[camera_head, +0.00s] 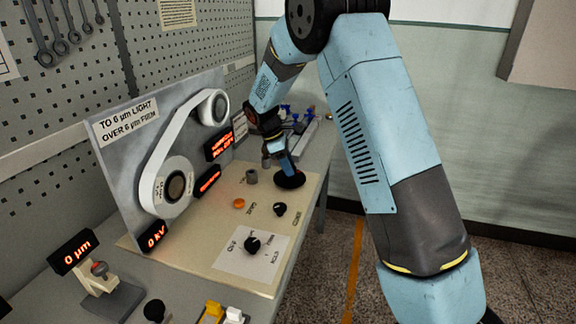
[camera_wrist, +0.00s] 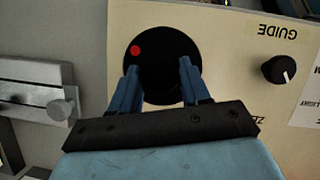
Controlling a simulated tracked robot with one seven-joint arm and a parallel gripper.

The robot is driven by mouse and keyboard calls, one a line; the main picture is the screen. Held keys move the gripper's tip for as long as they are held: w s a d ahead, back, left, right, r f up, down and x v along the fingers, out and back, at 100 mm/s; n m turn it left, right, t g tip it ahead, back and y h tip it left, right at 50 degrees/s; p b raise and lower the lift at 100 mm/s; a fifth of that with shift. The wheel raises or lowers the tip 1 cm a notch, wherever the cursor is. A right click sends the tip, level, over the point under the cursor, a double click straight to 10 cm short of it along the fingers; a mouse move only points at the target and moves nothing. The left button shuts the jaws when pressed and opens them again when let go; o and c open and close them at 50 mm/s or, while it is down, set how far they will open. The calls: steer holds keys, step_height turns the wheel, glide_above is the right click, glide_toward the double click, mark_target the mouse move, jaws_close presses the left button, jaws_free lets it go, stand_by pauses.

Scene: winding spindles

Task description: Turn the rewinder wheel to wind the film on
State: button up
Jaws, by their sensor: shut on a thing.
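The rewinder wheel is a black disc (camera_head: 289,180) at the right end of the cream panel. In the wrist view the black wheel (camera_wrist: 160,88) fills the space between my fingers, with a red dot near its upper left edge. My gripper (camera_head: 283,168) points down at the wheel, and its blue fingers (camera_wrist: 160,82) are shut on it from two sides. In the head view the fingers partly hide the wheel. White film (camera_head: 158,152) runs between a lower left reel (camera_head: 168,200) and an upper right reel (camera_head: 220,107) on an upright grey board.
The cream panel (camera_head: 225,220) also carries an orange button (camera_head: 239,203), a guide knob (camera_head: 280,209), a larger black knob (camera_head: 252,244) and a small grey post (camera_head: 251,176). Red-lit displays stand by the board. A gauge stand (camera_head: 103,280) is at front left. A metal fixture (camera_wrist: 40,90) lies beside the panel.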

steer(key=m, duration=0.2)
steer(key=m+g, duration=0.1)
steer(key=m, duration=0.1)
steer(key=shift+w+m+g+y, duration=0.2)
steer(key=shift+m+g+y, duration=0.1)
steer(key=shift+m, duration=0.1)
steer(key=m+g, duration=0.1)
steer(key=m, duration=0.2)
steer(key=shift+w+d+m+y, duration=0.1)
steer(key=shift+m+y, duration=0.2)
steer(key=shift+y, duration=0.1)
steer(key=m+g+y, duration=0.1)
steer(key=m, duration=0.3)
steer(key=shift+d+r, duration=0.1)
steer(key=shift+d+m+y, duration=0.1)
steer(key=shift+m+y, duration=0.7)
steer(key=shift+m, duration=0.9)
steer(key=o, duration=1.1)
steer(key=shift+c, duration=0.2)
steer(key=v, duration=1.3)
steer(key=shift+w+r, duration=0.2)
steer(key=shift+w, duration=0.15)
